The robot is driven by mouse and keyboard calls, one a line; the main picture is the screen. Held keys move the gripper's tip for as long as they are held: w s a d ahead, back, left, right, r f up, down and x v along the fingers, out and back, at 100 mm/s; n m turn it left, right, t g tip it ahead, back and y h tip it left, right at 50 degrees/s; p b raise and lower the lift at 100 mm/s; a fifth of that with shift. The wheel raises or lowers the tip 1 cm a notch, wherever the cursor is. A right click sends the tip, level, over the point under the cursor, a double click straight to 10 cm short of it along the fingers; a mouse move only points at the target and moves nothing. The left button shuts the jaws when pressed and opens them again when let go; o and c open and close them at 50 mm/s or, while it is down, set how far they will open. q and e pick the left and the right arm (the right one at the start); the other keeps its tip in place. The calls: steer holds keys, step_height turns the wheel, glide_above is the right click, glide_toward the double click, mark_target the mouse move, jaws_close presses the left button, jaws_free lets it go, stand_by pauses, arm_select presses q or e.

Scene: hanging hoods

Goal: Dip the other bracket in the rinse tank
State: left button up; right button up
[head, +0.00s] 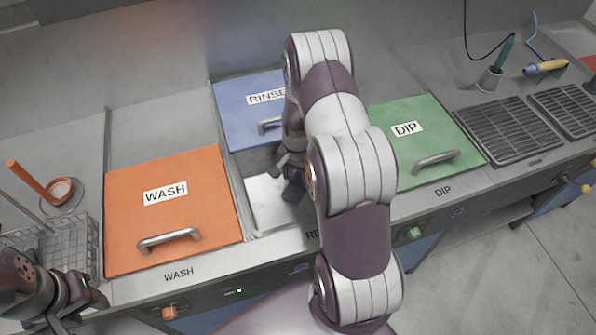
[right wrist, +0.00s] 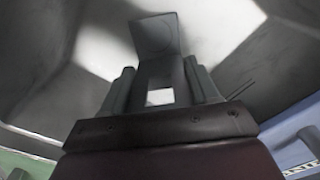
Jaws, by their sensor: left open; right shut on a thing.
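The rinse tank (head: 252,178) stands open at the front, with its blue RINSE lid (head: 240,115) lying toward the back. My right arm reaches over it, and my right gripper (head: 293,190) points down at the opening. In the right wrist view my right gripper (right wrist: 160,95) is shut on a grey flat-plated bracket (right wrist: 157,38), with the pale tank interior behind it. I cannot tell how deep the bracket is in the tank. My left gripper (head: 92,293) is open at the lower left, beside the wire basket (head: 68,250).
The orange WASH lid (head: 190,218) and green DIP lid (head: 425,125) are closed on either side. Dark drain grates (head: 508,130) lie at the right, with a cup holding a green-handled tool (head: 490,80) behind. An orange-handled tool (head: 30,180) stands at the far left.

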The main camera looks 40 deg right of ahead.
mark_target(298, 187)
step_height(298, 187, down, 7)
steer(key=b, duration=0.4)
steer(key=shift+f, duration=0.15)
stand_by(1.9)
steer(key=shift+r+p, duration=0.4)
steer(key=shift+r, duration=0.15)
step_height(298, 187, up, 17)
steer(key=p, duration=1.4)
steer(key=shift+s+r, duration=0.1)
steer(key=shift+r, duration=0.1)
